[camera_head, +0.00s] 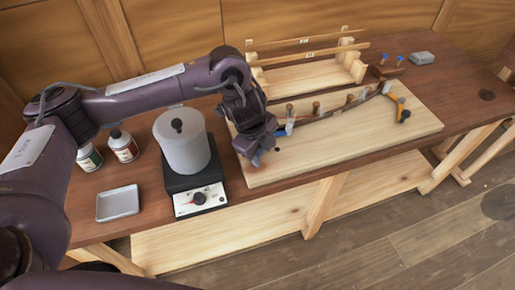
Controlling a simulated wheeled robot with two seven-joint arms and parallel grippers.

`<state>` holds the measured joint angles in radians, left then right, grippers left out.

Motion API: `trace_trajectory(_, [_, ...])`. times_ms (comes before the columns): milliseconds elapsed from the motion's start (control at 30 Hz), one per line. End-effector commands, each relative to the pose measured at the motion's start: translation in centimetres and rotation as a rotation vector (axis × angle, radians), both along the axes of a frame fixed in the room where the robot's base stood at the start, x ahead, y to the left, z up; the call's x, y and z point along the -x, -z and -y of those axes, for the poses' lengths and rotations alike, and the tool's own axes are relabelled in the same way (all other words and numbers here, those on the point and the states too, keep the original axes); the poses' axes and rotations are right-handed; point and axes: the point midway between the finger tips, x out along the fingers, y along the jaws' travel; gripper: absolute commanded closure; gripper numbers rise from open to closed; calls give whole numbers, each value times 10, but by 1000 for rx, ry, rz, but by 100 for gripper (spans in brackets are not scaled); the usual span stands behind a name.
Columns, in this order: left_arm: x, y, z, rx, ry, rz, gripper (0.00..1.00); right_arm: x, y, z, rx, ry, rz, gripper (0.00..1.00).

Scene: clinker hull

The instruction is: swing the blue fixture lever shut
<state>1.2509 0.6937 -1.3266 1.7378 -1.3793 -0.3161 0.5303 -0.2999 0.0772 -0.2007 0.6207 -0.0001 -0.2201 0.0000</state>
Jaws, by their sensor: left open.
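A small blue part, which looks like the blue fixture lever (282,133), shows at the left end of the pale building board (350,148). My left gripper (262,152) hangs over that end of the board, right beside the blue part, and hides some of it. This gripper is open and I see nothing held in it. Whether it touches the lever I cannot tell. A curved dark strip (333,112) with several wooden pegs runs along the board to an orange clamp (402,110) at the right end. My right gripper is not in view.
A white pot (184,150) stands on a black heater (192,190) left of the board. Two bottles (122,146) and a grey tray (118,203) are further left. A wooden rack (305,72) stands behind the board. Small blue-topped tools (399,61) and a grey box (421,58) lie back right.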

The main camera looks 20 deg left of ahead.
Motion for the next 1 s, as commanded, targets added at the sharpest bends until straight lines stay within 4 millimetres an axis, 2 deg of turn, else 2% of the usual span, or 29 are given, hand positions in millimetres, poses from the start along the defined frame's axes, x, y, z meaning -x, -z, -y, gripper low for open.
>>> trace_trajectory(33, [-3, -7, -17, -37, -16, -8, 50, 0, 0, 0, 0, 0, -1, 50])
trace_trajectory(100, [-4, -11, -31, -71, -30, -24, 50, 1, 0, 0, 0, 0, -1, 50])
trace_trajectory(200, [-4, -11, -41, -90, -40, -37, 50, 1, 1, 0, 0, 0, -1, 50])
trace_trajectory(433, [-7, 20, -39, -91, -42, -43, 50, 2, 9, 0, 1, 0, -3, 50])
trace_trajectory(700, [-15, 54, -36, -93, -39, -40, 50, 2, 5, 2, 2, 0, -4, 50])
trace_trajectory(1000, [-17, 63, -35, -92, -38, -36, 50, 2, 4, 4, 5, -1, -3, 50])
